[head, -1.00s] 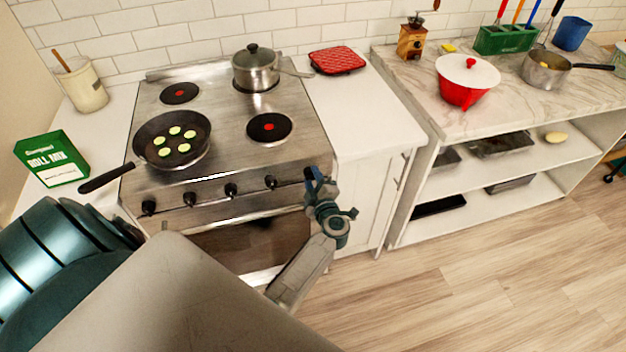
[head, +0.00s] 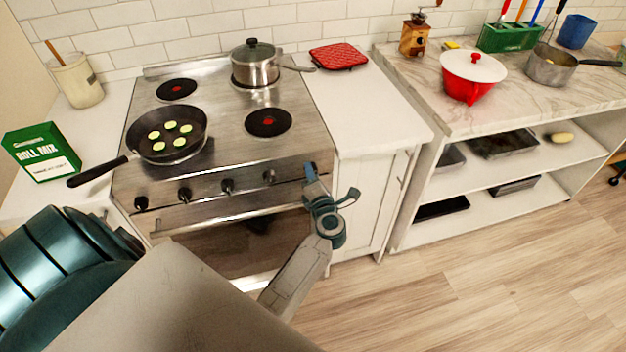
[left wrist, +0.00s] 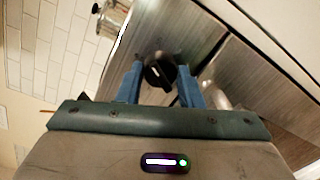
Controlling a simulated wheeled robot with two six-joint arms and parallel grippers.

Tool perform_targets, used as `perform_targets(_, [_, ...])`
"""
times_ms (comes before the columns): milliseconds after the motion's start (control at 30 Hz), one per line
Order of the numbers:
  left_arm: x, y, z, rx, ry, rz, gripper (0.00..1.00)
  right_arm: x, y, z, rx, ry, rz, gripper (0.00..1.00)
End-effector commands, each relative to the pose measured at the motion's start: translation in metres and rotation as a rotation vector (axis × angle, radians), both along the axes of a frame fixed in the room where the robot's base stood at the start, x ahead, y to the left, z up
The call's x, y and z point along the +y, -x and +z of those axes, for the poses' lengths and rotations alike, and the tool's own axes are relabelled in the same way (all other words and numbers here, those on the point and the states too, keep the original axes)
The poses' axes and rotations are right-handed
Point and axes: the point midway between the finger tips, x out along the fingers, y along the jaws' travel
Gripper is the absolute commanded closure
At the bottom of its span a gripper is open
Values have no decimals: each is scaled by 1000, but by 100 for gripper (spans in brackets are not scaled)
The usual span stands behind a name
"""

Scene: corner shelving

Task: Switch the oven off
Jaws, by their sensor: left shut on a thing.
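The oven (head: 225,206) is the steel range with a row of black knobs along its front. My left gripper (head: 310,172) is at the right end of that row, to the right of the last knob I can see clearly (head: 268,177). In the left wrist view its blue fingers (left wrist: 160,85) are on either side of a black knob (left wrist: 160,70) with a pale mark, and they are shut on it. In the head view this knob is hidden behind the fingers. My right gripper is not in view.
A frying pan (head: 190,151) with green slices and a lidded pot (head: 255,68) stand on the stovetop. The pan's handle sticks out over the front left. White counter (head: 370,115) adjoins on the right, then a marble-topped shelf unit (head: 445,110). The wooden floor (head: 470,275) is clear.

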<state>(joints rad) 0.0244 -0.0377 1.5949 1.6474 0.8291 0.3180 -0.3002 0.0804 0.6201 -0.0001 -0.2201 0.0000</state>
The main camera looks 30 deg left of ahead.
Motion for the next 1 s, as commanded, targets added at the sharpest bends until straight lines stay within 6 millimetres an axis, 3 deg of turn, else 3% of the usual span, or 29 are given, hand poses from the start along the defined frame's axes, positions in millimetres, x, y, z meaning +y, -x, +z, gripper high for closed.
perform_targets(400, [0,1,-5,-272,234,-1,90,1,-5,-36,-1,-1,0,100])
perform_targets(667, [0,1,-4,-379,325,0,90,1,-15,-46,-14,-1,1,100])
perform_targets(1000, [0,1,-2,-429,369,0,90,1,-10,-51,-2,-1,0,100])
